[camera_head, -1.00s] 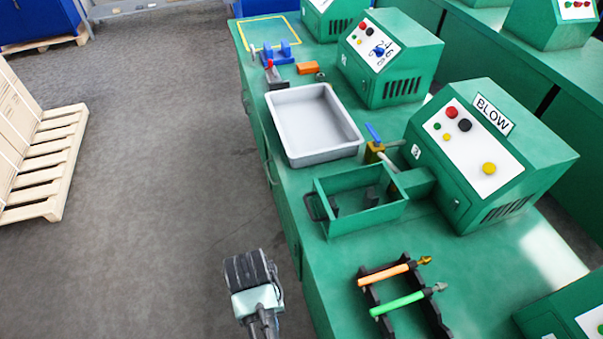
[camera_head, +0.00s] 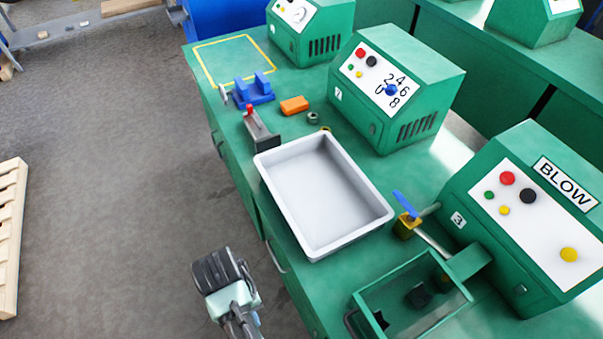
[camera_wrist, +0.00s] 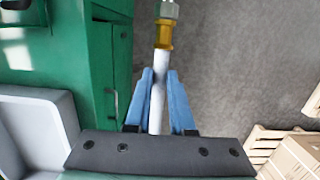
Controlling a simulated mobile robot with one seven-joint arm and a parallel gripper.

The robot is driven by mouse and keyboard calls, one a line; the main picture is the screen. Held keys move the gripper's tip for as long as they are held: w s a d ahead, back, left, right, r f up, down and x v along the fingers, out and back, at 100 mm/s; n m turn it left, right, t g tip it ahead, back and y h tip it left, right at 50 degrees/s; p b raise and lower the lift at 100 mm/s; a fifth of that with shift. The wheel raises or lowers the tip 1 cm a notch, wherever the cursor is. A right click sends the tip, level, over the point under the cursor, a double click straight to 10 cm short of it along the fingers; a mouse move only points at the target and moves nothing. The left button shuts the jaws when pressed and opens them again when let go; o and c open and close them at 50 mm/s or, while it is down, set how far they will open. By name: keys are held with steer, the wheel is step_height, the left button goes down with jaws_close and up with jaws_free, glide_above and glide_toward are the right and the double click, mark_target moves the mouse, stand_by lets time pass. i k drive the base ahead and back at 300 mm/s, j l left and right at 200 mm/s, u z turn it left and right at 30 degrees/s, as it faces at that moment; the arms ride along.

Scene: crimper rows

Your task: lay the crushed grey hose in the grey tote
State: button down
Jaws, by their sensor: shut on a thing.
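My gripper (camera_wrist: 160,75) is shut on a pale grey hose (camera_wrist: 158,95) in the wrist view. The hose runs between the two blue fingers, with a gold-coloured ferrule (camera_wrist: 164,36) and a grey metal end beyond the fingertips. The grey tote (camera_head: 381,210) stands empty on the green bench in the head view. Part of it also shows at the lower left of the wrist view (camera_wrist: 38,115). My gripper is over the floor beside the bench, apart from the tote. In the head view my wrist hides most of the gripper, and I cannot make out the hose.
A green open bin (camera_head: 372,288) and a valve with a blue lever (camera_head: 405,222) stand to the tote's right. Green machines (camera_head: 395,85) line the bench's far side.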

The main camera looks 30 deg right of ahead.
mark_target(319, 197)
steer(key=i+j+z, duration=0.1)
steer(key=i, duration=1.2)
steer(key=i+z, duration=0.15)
steer(key=z, duration=1.6)
